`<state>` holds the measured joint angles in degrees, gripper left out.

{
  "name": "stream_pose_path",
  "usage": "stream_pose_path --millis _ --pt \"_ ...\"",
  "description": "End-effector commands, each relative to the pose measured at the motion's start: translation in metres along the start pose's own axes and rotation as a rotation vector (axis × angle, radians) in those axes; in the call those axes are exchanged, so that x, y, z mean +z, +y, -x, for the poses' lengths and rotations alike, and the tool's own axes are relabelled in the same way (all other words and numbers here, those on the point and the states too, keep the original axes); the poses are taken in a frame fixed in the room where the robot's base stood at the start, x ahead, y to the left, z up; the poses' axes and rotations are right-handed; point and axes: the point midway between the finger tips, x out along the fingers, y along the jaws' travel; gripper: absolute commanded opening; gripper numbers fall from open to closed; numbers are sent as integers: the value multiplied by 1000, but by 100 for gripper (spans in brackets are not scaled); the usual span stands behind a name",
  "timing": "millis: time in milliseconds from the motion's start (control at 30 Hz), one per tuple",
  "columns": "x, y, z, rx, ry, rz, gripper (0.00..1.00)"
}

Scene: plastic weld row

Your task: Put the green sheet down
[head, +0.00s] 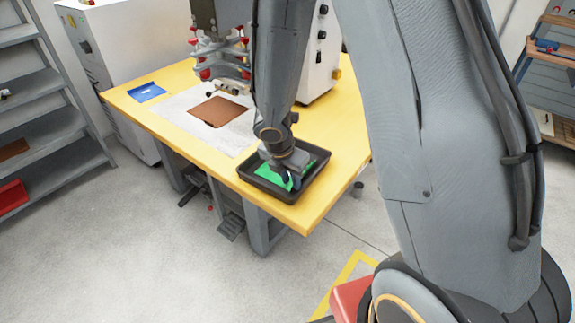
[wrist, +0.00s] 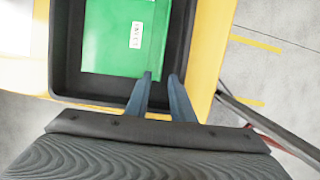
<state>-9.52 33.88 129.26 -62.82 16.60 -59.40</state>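The green sheet (wrist: 112,45), with a small white label, lies in a black tray (wrist: 66,83). In the head view the sheet (head: 280,168) shows partly beside my gripper, inside the tray (head: 262,186) at the near corner of the yellow table. My gripper (wrist: 160,76) is over the tray at the sheet's near right corner in the wrist view. The sheet's far end is cut off in the wrist view. In the head view my gripper (head: 290,178) hides part of the sheet.
The yellow table (head: 318,198) also bears a brown sheet (head: 217,111) on a pale mat (head: 190,125) and a blue item (head: 147,92) at the far left. A welding machine (head: 320,55) stands behind. Grey shelves (head: 45,90) stand left.

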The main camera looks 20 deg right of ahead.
Motion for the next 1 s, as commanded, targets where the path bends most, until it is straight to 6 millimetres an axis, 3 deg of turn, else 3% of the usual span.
stream_pose_path --millis 33,300,500,667,767,833,1000 --pt "1 1 14 4 -2 -1 22" --pt "0 1 70 4 -1 -1 22" --pt "1 0 95 2 -1 -1 22" --pt "1 -3 105 0 4 -42 22" --pt "1 -16 112 -9 22 -221 22" --pt "1 -31 120 -21 42 -442 22" --pt "-6 -73 145 -77 107 -1152 22"
